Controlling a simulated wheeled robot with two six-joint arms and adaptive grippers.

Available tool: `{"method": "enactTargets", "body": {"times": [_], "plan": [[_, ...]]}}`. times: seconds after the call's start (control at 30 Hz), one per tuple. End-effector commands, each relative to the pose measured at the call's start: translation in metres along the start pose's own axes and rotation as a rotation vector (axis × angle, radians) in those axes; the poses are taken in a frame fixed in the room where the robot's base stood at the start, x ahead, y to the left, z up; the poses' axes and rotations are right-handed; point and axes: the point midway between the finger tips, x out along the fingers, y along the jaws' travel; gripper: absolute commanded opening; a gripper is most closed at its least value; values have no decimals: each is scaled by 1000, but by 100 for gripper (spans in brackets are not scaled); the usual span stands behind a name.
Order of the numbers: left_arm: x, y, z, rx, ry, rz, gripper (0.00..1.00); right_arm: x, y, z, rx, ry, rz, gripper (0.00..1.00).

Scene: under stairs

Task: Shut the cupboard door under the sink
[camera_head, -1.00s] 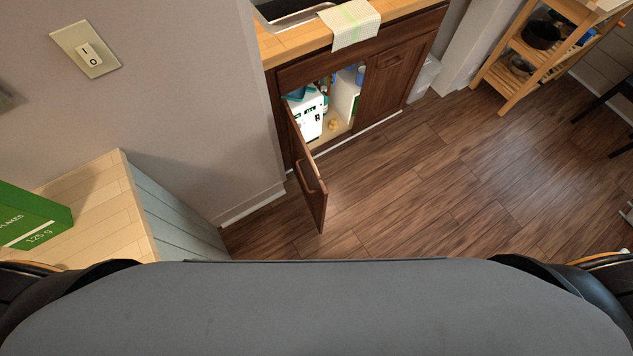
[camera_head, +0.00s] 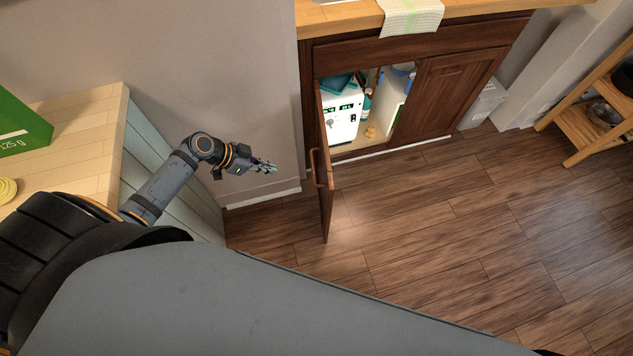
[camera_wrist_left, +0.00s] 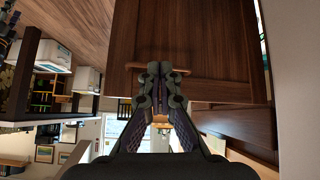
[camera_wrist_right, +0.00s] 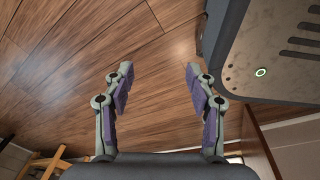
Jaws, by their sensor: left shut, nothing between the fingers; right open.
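The cupboard door (camera_head: 325,185) under the sink stands wide open, swung out from the left side of the cupboard (camera_head: 440,85). It carries a bar handle (camera_head: 316,168). My left gripper (camera_head: 272,168) is shut and empty, to the left of the door and apart from it in the head view. In the left wrist view the door (camera_wrist_left: 200,45) fills the upper middle, with its handle (camera_wrist_left: 130,66) behind the shut fingers (camera_wrist_left: 160,72). My right gripper (camera_wrist_right: 157,75) is open and empty above the wood floor, seen only in its wrist view.
A white machine (camera_head: 341,118) and bottles stand inside the cupboard. A towel (camera_head: 411,16) hangs over the counter edge. A wooden cabinet (camera_head: 85,130) with a green box (camera_head: 18,125) is at left. A wooden shelf (camera_head: 585,125) is at right. The floor (camera_head: 450,230) before the cupboard is clear.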

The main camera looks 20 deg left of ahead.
Motion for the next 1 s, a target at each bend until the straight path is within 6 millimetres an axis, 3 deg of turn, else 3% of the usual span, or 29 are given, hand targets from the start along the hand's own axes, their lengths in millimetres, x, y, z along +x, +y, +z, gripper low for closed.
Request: {"method": "enactTargets", "body": {"times": [0.03,0.13,0.37,0.47,0.87,1.0], "plan": [[2,8,-13,80,36,45,0,17,-1,2,0,0,0,57],[-8,22,-38,171,87,106,0,19,-4,2,1,0,-3,57],[-7,26,-46,191,102,119,0,17,-17,2,8,0,-18,57],[6,28,-47,188,106,118,0,18,-21,2,10,0,-23,57],[89,39,-55,185,103,119,0,20,-14,2,6,-1,-15,57],[102,44,-73,187,103,118,0,14,-12,2,6,-2,-13,57]]}}
